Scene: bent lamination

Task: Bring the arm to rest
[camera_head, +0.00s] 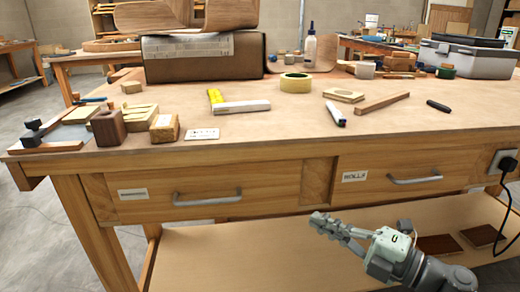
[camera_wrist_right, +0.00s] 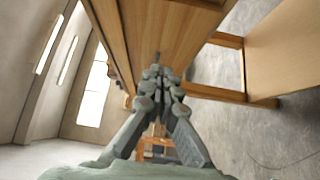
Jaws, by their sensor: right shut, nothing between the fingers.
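My right gripper (camera_head: 325,222) shows in the head view at the lower right, in front of the workbench (camera_head: 250,149) and below its drawers. Its arm comes in from the bottom right. In the right wrist view the same gripper (camera_wrist_right: 158,72) has its fingers together with nothing between them. The wooden side of a bench (camera_wrist_right: 170,35) runs close beyond the fingertips there; I cannot tell whether they touch. My left gripper is not in either view.
Two drawers with metal handles (camera_head: 207,200) and (camera_head: 415,179) face me, above a lower shelf (camera_head: 240,258). The top holds yellow tape (camera_head: 296,83), a marker (camera_head: 335,114), wooden blocks (camera_head: 108,127) and a grey case (camera_head: 468,60). A black cable (camera_head: 508,215) hangs at the right.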

